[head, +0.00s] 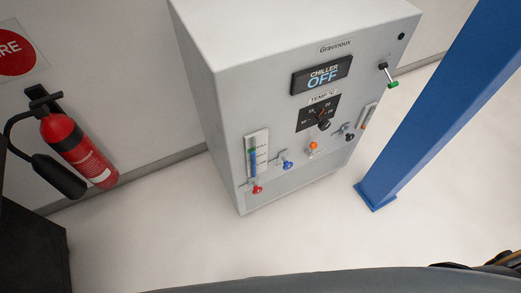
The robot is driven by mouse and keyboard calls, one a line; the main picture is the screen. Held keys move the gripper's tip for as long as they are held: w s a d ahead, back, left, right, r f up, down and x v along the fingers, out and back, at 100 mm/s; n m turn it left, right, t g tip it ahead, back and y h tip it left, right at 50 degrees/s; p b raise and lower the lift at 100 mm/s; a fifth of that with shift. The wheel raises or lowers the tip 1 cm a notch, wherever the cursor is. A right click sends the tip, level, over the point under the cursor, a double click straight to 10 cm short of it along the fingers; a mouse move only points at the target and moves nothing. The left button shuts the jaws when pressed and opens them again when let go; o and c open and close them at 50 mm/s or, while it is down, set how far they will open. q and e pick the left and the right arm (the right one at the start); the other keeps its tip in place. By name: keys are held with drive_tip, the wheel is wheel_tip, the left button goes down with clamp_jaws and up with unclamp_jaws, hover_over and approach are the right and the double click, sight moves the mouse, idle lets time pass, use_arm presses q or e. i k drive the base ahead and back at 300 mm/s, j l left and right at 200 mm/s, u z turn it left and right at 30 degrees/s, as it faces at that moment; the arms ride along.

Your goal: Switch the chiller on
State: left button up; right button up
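The chiller (225,110) is a light grey cabinet standing on the floor against the wall, labelled "Gravinoux". Its dark display (321,75) reads "CHILLER OFF". A toggle lever with a green tip (393,84) sticks out at the upper right of its front face, pointing down and to the right. A temperature dial (323,123) sits below the display. Neither of my grippers can be made out in the head view.
A blue post (440,100) stands close to the chiller's right side. A red fire extinguisher (75,148) hangs on the wall at left. Small red (257,189), blue (287,164) and orange (313,146) valve handles stick out low on the front. Floor before the chiller is clear.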

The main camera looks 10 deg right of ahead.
sight(389, 76)
drive_tip(key=z, duration=1.25)
